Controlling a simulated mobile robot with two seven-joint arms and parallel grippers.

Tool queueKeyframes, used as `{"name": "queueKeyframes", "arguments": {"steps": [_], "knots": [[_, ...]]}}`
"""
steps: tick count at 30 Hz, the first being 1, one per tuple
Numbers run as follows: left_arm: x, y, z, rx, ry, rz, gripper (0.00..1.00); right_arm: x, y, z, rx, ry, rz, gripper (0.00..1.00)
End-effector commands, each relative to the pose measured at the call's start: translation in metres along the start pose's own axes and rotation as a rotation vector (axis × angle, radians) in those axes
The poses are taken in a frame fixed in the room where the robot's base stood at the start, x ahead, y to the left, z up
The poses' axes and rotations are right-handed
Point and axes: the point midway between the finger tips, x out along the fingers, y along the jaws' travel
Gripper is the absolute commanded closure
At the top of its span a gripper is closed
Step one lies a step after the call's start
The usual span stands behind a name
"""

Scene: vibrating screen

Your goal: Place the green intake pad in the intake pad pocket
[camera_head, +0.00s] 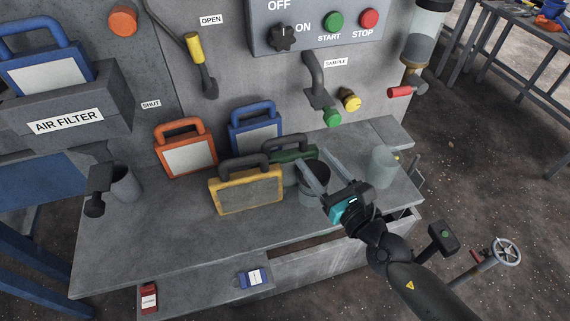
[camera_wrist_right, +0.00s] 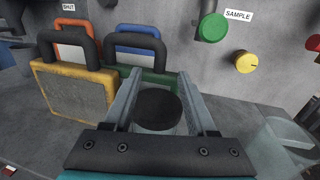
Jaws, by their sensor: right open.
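The green intake pad (camera_head: 292,153) with a dark handle stands on the grey bench, behind and partly hidden by the yellow-framed pad. It also shows in the right wrist view (camera_wrist_right: 154,76), just beyond my fingertips. I cannot tell which opening is the intake pad pocket. My left gripper is not in view.
A yellow pad (camera_head: 246,192), an orange pad (camera_head: 188,157) and a blue pad (camera_head: 256,132) stand close by. The air filter box (camera_head: 66,122) at left holds another blue pad. A clear cup (camera_head: 383,167) stands right of my gripper. The bench's front left is clear.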

Motion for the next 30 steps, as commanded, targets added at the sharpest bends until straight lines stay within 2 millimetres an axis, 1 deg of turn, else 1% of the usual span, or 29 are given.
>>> {"name": "queueKeyframes", "arguments": {"steps": [1, 6, 9, 15, 17, 30], "knots": [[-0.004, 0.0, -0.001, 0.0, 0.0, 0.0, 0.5, 0.009, 0.001, 0.004, 0.0, -0.003, -0.001, 0.43], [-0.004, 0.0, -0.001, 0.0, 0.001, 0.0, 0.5, 0.027, 0.001, 0.002, 0.0, -0.001, 0.0, 0.43], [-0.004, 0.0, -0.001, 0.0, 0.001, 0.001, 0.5, 0.031, 0.001, 0.001, 0.0, 0.0, 0.0, 0.43], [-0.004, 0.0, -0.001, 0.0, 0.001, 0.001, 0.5, 0.032, 0.001, 0.001, 0.0, 0.0, 0.0, 0.43], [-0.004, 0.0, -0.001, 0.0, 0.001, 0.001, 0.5, 0.031, 0.001, 0.001, 0.0, 0.0, 0.0, 0.48], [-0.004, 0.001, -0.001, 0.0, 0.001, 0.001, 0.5, 0.031, 0.001, 0.001, 0.0, 0.0, 0.0, 0.98]]}}
